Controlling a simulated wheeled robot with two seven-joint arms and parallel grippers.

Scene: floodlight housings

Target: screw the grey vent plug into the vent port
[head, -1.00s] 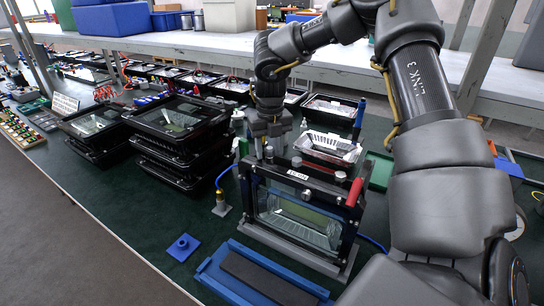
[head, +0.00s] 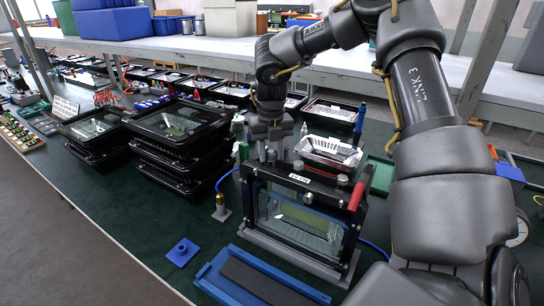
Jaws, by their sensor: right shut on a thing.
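A floodlight housing with a glass front (head: 300,222) and black frame stands upright in a grey stand on the green bench. A label and a round silver fitting (head: 308,197) show on its upper edge. My right gripper (head: 271,156) points straight down at the left part of that upper edge. It is shut on a small grey piece, apparently the vent plug, mostly hidden by the fingers. I cannot make out the vent port or tell whether the plug touches it. My left gripper is out of view.
A red handle (head: 357,192) rises at the housing's right end. A white tray of parts (head: 328,152) stands behind. Stacked black housings (head: 180,125) stand to the left. A blue tray (head: 225,276) and blue block (head: 182,252) lie in front, with clear bench at left.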

